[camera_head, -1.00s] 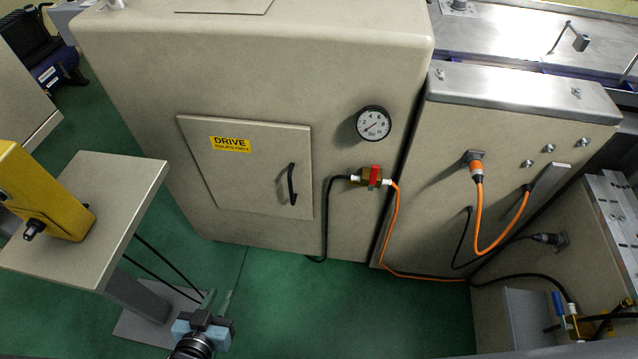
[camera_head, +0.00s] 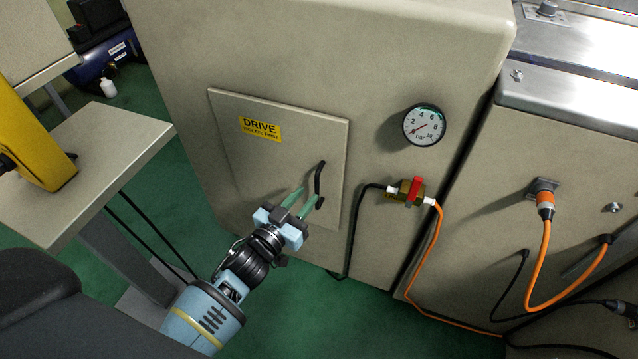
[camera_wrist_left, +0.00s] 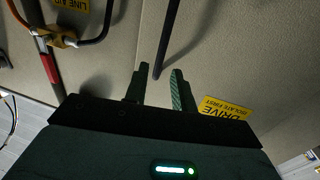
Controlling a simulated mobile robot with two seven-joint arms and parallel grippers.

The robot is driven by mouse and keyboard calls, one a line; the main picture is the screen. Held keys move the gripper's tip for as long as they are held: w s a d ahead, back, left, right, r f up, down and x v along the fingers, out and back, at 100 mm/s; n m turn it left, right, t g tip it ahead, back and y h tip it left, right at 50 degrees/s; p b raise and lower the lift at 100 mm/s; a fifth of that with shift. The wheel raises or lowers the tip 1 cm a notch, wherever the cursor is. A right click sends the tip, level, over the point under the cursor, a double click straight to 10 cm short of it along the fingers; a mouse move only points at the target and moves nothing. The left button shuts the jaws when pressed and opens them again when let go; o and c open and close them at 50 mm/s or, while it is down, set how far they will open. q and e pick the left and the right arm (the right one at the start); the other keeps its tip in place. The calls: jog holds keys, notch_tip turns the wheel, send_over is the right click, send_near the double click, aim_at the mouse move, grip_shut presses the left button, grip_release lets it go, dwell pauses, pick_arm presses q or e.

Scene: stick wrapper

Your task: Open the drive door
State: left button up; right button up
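The drive door (camera_head: 230,155) is a beige panel on the front of the cabinet, with a yellow DRIVE label (camera_head: 260,129), and looks shut. Its black bar handle (camera_head: 318,182) is on the door's right side. My left gripper (camera_head: 305,197) is open, its greenish fingers just at the handle. In the left wrist view the handle (camera_wrist_left: 176,38) runs down toward the gap between the open fingers (camera_wrist_left: 158,86). I cannot tell whether they touch it. The DRIVE label (camera_wrist_left: 225,108) shows right of the fingers there. My right gripper is not in view.
Right of the door are a pressure gauge (camera_head: 425,125) and a brass valve with a red lever (camera_head: 412,190). A black hose and an orange hose (camera_head: 424,260) run from the valve. A small beige table (camera_head: 110,150) stands at left. Green floor is free below the door.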

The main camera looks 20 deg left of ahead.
aim_at(316, 185)
pick_arm(q)
jog(key=shift+b+x, duration=0.45)
jog(key=shift+x, duration=2.6)
grip_shut()
